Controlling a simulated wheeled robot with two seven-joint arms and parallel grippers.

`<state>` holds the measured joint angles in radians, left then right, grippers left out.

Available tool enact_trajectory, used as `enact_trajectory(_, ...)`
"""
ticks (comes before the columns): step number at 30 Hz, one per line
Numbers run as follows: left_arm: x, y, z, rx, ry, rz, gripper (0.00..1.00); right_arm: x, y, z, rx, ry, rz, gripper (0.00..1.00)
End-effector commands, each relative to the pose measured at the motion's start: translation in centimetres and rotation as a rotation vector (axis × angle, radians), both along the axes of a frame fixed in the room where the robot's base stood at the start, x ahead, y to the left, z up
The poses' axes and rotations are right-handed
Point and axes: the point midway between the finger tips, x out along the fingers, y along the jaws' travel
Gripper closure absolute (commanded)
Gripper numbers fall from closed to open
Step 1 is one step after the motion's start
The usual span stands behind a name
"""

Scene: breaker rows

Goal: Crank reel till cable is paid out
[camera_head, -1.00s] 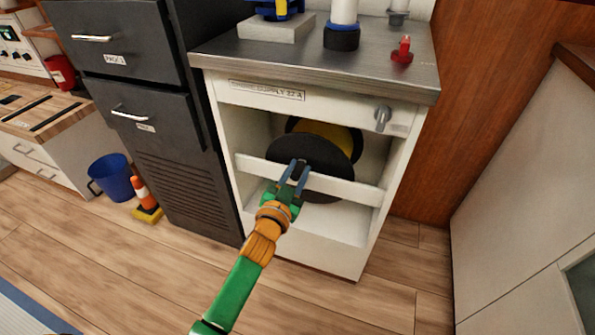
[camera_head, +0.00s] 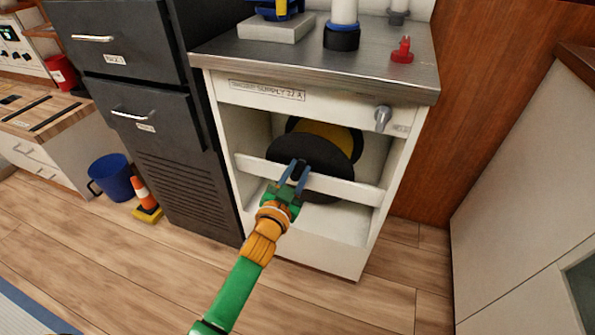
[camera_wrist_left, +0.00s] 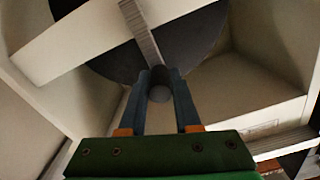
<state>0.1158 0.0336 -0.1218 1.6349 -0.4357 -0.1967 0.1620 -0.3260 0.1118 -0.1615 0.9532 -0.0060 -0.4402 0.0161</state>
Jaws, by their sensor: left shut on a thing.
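The reel, with a black front disc (camera_head: 330,156) and yellow cable (camera_head: 335,133) behind it, sits inside the open white cabinet (camera_head: 226,125). A white bar (camera_head: 345,189) crosses in front of it. My left gripper (camera_head: 298,168) reaches to the lower left of the disc and is shut on the reel's crank handle. In the left wrist view the round handle end (camera_wrist_left: 159,93) shows between the two blue fingers, with the grey crank arm (camera_wrist_left: 143,32) running up from it across the dark disc. My right gripper is not in view.
The metal cabinet top holds a red piece (camera_head: 403,52) and a dark-blue based cylinder (camera_head: 342,36). A dark drawer unit (camera_head: 150,140) stands left, with an orange cone (camera_head: 145,198) and blue bucket (camera_head: 112,178) on the floor. A wooden wall panel (camera_head: 480,110) is right.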

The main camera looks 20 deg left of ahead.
Motion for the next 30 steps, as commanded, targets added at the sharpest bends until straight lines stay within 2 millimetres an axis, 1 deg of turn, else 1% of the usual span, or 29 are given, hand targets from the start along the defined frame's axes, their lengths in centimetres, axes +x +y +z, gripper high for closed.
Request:
enact_trajectory(6,0.0,0.1,0.0,-0.001,0.002,0.001,1.0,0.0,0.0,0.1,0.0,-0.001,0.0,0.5)
enact_trajectory(20,0.0,0.7,0.0,-0.073,0.005,0.003,1.0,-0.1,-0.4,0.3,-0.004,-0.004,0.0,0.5)
enact_trajectory(23,-0.1,1.1,0.0,-0.115,0.007,0.004,1.0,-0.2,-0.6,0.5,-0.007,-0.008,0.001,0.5)
enact_trajectory(26,-0.2,1.6,0.1,-0.174,0.009,0.004,1.0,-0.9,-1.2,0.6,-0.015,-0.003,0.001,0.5)
enact_trajectory(30,-0.9,2.6,-0.1,-0.296,0.015,0.005,1.0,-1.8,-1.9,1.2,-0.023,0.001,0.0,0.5)
